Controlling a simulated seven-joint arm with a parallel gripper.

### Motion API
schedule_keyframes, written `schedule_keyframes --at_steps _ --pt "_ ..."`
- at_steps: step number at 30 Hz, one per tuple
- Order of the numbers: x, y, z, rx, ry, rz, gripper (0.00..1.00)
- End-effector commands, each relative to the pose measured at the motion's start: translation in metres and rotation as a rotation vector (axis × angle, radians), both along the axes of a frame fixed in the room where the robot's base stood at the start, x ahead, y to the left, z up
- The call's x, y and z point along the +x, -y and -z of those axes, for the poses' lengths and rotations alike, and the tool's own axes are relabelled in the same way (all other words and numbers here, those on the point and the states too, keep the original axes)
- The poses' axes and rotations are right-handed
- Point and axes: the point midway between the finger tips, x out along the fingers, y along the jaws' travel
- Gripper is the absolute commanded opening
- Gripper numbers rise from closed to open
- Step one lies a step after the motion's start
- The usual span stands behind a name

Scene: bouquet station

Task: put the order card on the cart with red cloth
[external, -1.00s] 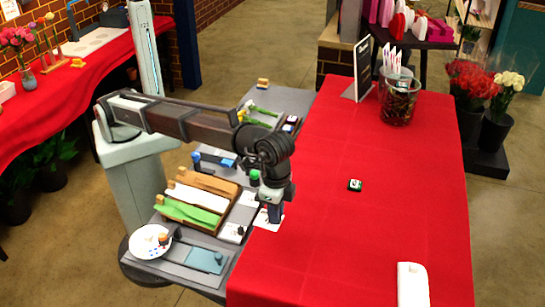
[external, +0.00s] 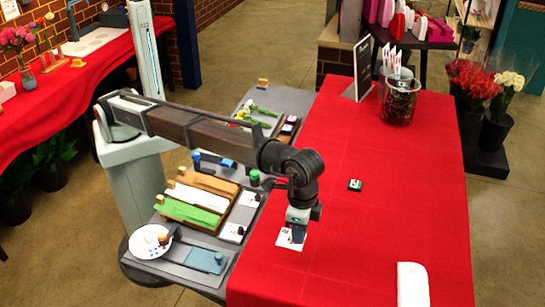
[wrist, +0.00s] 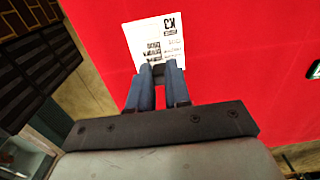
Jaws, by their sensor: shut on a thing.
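The order card is a white printed card (external: 288,240), held by my gripper (external: 297,226) over the near left part of the red cloth (external: 350,240). In the wrist view the card (wrist: 155,38) sticks out beyond the fingertips of my gripper (wrist: 159,72), which are shut on its edge. The red cloth (wrist: 240,50) lies behind the card there. I cannot tell whether the card touches the cloth or hangs just above it.
A small dark box (external: 355,185) lies on the cloth beyond my gripper. A white object (external: 412,285) lies at the near right. A glass jar (external: 398,100) and a dark sign (external: 362,68) stand at the far end. A grey worktable (external: 190,268) with trays is at the left.

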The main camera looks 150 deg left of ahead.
Motion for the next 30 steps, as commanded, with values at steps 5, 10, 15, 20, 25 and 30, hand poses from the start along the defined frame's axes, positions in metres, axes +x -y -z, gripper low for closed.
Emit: schedule_keyframes --at_steps 5,10,15,20,25,30 --pt "-0.001 0.0 0.027 -0.001 -0.001 0.0 0.0" --pt "0.0 0.0 0.038 0.0 0.0 0.0 0.0" --pt "-0.001 0.0 0.059 0.0 -0.001 0.0 0.0" --pt "0.0 0.0 0.069 0.001 0.001 0.0 0.0" --pt "0.0 0.0 0.068 0.001 0.001 0.0 0.0" --pt "0.0 0.0 0.071 0.0 0.0 0.0 0.0"
